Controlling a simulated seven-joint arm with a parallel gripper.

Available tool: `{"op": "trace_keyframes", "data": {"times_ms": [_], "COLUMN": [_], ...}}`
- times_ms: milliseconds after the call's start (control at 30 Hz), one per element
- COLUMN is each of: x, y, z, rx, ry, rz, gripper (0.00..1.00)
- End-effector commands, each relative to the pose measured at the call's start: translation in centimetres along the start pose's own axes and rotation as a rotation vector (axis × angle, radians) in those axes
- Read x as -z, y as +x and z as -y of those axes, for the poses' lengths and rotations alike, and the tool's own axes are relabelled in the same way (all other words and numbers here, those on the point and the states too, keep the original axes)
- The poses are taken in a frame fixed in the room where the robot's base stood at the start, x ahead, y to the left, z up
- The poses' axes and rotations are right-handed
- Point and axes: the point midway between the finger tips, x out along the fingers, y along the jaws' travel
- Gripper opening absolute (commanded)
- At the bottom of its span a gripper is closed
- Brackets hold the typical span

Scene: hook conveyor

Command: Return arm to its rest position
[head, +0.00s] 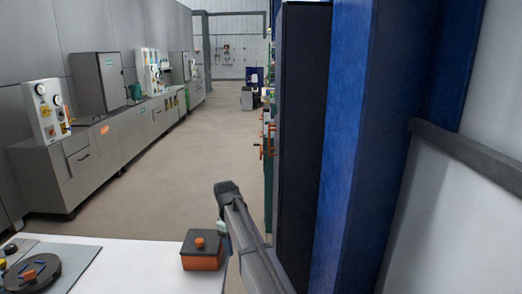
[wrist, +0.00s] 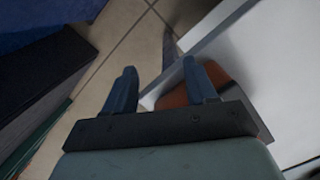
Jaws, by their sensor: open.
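My gripper (wrist: 160,66) shows in the wrist view with its two dark blue fingers spread apart and nothing between them. In the head view my grey arm rises from the bottom edge beside the white table (head: 128,262). The fingers cannot be made out there. An orange box with a dark top and an orange button (head: 202,262) stands on the table's right end, just left of my arm. In the wrist view an orange surface (wrist: 173,100) shows beyond the fingers, partly hidden by the right finger.
A dark round fixture (head: 32,276) sits at the table's left. A tall blue column (head: 345,150) stands close to the right of my arm. Grey machine cabinets (head: 95,150) line the left wall. The floor (head: 175,185) between is clear.

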Motion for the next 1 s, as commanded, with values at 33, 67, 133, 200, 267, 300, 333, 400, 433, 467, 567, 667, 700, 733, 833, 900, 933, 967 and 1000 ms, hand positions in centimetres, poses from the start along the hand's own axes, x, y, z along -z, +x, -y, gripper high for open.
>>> {"op": "trace_keyframes", "data": {"times_ms": [33, 67, 133, 200, 267, 300, 333, 400, 433, 467, 567, 667, 700, 733, 833, 900, 933, 967, 1000], "x": [-1.0, -1.4, -2.3, -3.4, -4.4, -5.1, -5.6, -7.0, -7.6, -8.1, -10.2, -12.3, -13.2, -13.9, -16.1, -17.8, -18.5, -19.2, -20.2], "y": [2.3, 3.5, 6.2, 8.9, 11.4, 13.0, 14.1, 16.9, 18.1, 19.2, 22.8, 26.4, 27.7, 28.7, 31.9, 34.0, 34.8, 35.7, 36.8], "z": [0.0, -0.1, -0.1, -0.2, -0.1, 0.0, 0.0, 0.2, 0.4, 0.5, 1.1, 2.0, 2.3, 2.6, 3.8, 4.7, 5.0, 5.5, 6.1], "rx": [0.011, 0.016, 0.028, 0.041, 0.051, 0.059, 0.065, 0.077, 0.083, 0.088, 0.107, 0.126, 0.133, 0.139, 0.157, 0.17, 0.175, 0.181, 0.188], "ry": [0.02, 0.032, 0.061, 0.091, 0.117, 0.135, 0.149, 0.181, 0.195, 0.207, 0.253, 0.299, 0.318, 0.333, 0.378, 0.411, 0.425, 0.438, 0.457], "rz": [0.01, 0.015, 0.026, 0.038, 0.048, 0.056, 0.061, 0.073, 0.079, 0.084, 0.102, 0.121, 0.127, 0.134, 0.152, 0.166, 0.171, 0.178, 0.186], "gripper": [0.56, 0.56, 0.56, 0.56, 0.56, 0.56, 0.56, 0.56, 0.56, 0.56, 0.56, 0.56, 0.56, 0.56, 0.56, 0.56, 0.56, 0.56, 0.56]}}
